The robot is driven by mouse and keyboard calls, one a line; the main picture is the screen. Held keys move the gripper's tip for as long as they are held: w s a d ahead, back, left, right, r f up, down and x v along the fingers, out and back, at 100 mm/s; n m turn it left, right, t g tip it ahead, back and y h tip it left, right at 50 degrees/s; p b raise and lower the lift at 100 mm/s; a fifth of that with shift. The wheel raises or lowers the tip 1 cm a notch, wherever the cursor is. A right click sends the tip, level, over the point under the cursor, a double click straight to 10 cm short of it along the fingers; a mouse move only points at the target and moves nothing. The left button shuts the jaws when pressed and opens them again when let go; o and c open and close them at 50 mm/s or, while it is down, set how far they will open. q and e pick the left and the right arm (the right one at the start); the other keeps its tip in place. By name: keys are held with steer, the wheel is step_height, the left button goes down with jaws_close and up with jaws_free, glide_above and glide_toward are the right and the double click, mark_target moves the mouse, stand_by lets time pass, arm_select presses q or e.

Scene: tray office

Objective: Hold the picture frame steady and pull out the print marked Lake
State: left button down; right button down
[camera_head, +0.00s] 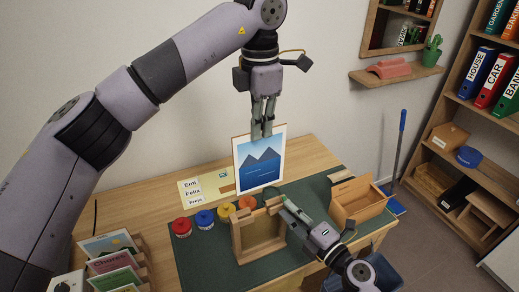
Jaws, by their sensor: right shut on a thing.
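The print (261,172), white-bordered with dark blue mountains over blue water, is upright and slightly tilted behind and above the wooden picture frame (236,240). No name is readable on it. My left gripper (262,134) points down from above, its fingers close together at the print's top edge, and looks shut on it.
A wooden box (357,208) stands on the mat's right. Red, blue and yellow jars (205,220) stand left of the frame. A paper with names (192,191) lies behind them. A rack of cards (140,265) is at the front left. Some green mat (205,265) is clear.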

arm_select(q)
steer(key=shift+r, duration=0.95)
arm_select(e)
steer(key=shift+f, duration=0.2)
arm_select(q)
steer(key=shift+w+f, duration=0.1)
arm_select(e)
steer(key=c, duration=1.6)
jaws_free()
steer(key=shift+w, duration=0.1)
steer(key=shift+o, duration=0.8)
steer(key=shift+r, duration=0.15)
